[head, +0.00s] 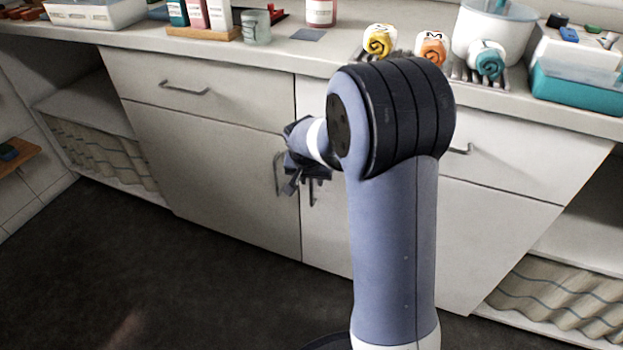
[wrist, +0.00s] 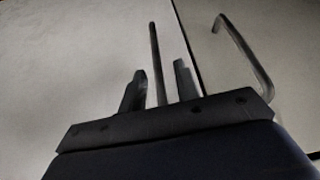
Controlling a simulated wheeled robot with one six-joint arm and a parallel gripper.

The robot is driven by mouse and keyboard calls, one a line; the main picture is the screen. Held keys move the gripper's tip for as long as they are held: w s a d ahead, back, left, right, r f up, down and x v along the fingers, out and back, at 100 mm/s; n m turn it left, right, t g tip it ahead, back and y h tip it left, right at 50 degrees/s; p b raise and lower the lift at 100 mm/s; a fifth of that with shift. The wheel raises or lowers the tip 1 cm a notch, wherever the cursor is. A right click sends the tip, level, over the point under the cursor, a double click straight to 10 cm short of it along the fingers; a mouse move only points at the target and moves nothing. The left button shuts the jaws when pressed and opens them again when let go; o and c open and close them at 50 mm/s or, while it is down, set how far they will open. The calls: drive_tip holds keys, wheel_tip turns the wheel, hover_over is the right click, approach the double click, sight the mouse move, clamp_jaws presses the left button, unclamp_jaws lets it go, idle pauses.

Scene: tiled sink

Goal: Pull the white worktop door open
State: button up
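The white worktop has two pale doors below its drawers, a left door (head: 220,180) and a right door (head: 325,232), meeting at a vertical seam. Both look shut. My gripper (head: 308,187) is at the front of the doors, near the seam, partly hidden by my arm. In the wrist view, my gripper (wrist: 160,85) has its two dark fingers apart, with an upright bar handle (wrist: 157,62) between them and a small gap on each side. A second bar handle (wrist: 245,50) is across the seam, outside the fingers; the left door's handle (head: 278,173) shows in the head view.
Drawers with bar handles (head: 184,89) sit above the doors. The worktop (head: 310,58) carries rolled towels (head: 379,41), bottles (head: 320,12), a glass (head: 256,27) and a teal box (head: 575,88). Open shelves with curtains (head: 105,160) flank the cabinet. The dark floor (head: 150,270) in front is clear.

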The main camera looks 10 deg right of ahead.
drive_tip(key=shift+c, duration=0.4)
clamp_jaws()
